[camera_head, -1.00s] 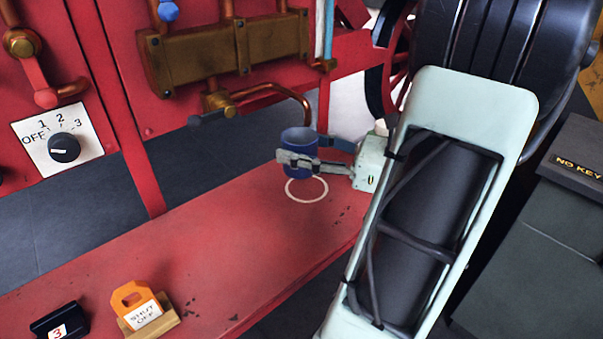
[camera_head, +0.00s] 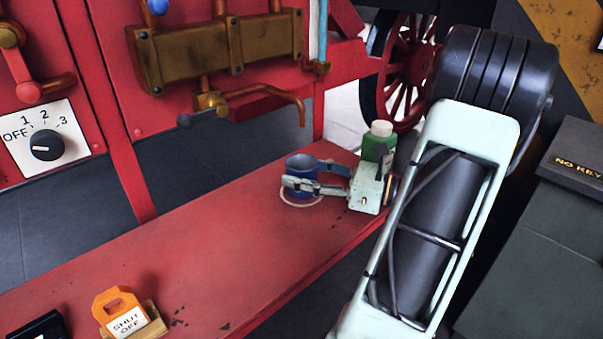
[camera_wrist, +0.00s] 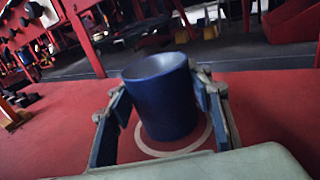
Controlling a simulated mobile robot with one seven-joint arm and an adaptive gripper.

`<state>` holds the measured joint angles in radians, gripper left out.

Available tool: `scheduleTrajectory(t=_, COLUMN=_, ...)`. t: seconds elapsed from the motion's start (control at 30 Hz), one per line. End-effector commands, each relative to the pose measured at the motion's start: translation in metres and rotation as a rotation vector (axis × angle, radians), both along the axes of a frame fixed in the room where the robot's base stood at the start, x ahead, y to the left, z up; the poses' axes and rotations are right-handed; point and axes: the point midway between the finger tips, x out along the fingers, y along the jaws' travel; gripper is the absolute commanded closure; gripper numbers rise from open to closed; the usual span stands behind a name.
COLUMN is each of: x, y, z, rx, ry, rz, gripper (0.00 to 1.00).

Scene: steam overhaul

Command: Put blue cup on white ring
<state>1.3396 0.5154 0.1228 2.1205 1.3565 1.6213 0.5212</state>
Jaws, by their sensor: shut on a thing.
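The blue cup (camera_head: 302,168) is upright between the fingers of my gripper (camera_head: 316,181), which is shut on it. In the wrist view the cup (camera_wrist: 163,100) stands between both fingers of my gripper (camera_wrist: 163,112). The white ring (camera_head: 301,204) is a thin circle marked on the red bench. Its front edge shows below the cup in the head view. I cannot tell whether the base touches the bench.
The red bench (camera_head: 200,245) is clear to the left of the cup. A green bottle with a pale cap (camera_head: 378,143) stands behind my gripper. A copper pipe (camera_head: 270,92) hangs above and behind the cup.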

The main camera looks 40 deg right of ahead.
Motion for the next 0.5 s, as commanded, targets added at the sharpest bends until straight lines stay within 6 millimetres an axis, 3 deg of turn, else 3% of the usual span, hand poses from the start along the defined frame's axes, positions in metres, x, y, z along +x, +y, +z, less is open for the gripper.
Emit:
scheduleTrajectory(t=0.13, x=0.0000, y=0.0000, z=-0.0033, rx=0.002, ry=0.000, rz=0.000, gripper=0.80)
scheduleTrajectory(t=0.17, x=-0.0001, y=-0.0001, z=-0.0033, rx=0.001, ry=0.001, rz=0.000, gripper=0.51)
scheduleTrajectory(t=0.3, x=-0.0001, y=0.0000, z=-0.0030, rx=0.001, ry=0.001, rz=0.000, gripper=0.36)
scheduleTrajectory(t=0.5, x=-0.0001, y=0.0000, z=-0.0029, rx=0.001, ry=0.001, rz=0.000, gripper=0.36)
